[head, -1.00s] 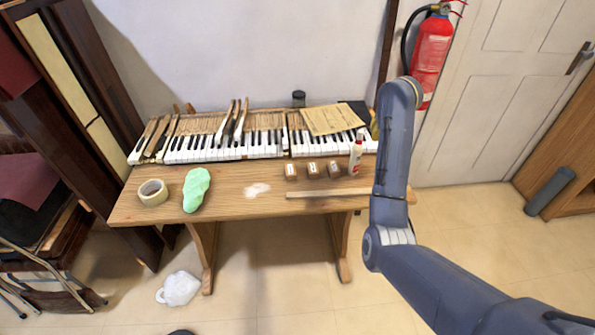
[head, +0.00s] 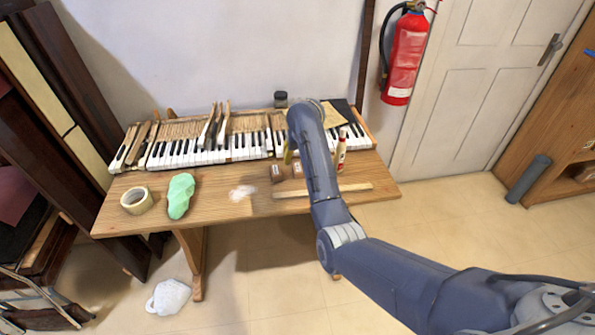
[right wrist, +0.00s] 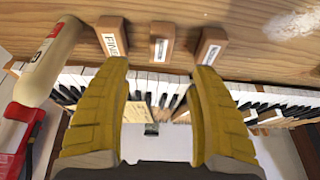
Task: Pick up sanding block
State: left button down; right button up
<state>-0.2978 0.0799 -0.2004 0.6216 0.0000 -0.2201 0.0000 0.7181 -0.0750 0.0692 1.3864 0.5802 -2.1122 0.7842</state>
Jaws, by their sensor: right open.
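Three small brown sanding blocks with white labels lie in a row on the wooden table. In the right wrist view they are the left block, labelled FINE (right wrist: 110,38), the middle block (right wrist: 162,42) and the right block (right wrist: 210,45). In the head view two blocks show, one (head: 277,174) left of the other (head: 297,170); my right arm hides the third. My right gripper (right wrist: 160,72) is open and empty, its yellow fingers spread, with the middle block between and beyond the tips. In the head view my arm mostly hides it. My left gripper is not in view.
A glue bottle (head: 341,150) stands right of my arm. Piano keys (head: 200,150) run along the table's back. A wooden strip (head: 358,187) lies at the front edge. Tape (head: 136,200), a green cloth (head: 180,196) and white powder (head: 242,192) occupy the left side.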

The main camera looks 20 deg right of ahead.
aim_at(298, 167)
jog(key=x, duration=0.4)
jog(key=shift+f, duration=0.15)
jog(key=shift+x, duration=1.85)
jog(key=shift+w+f, duration=0.1)
jog(key=shift+f, duration=0.7)
grip_shut()
notch_tip(298, 167, up, 20)
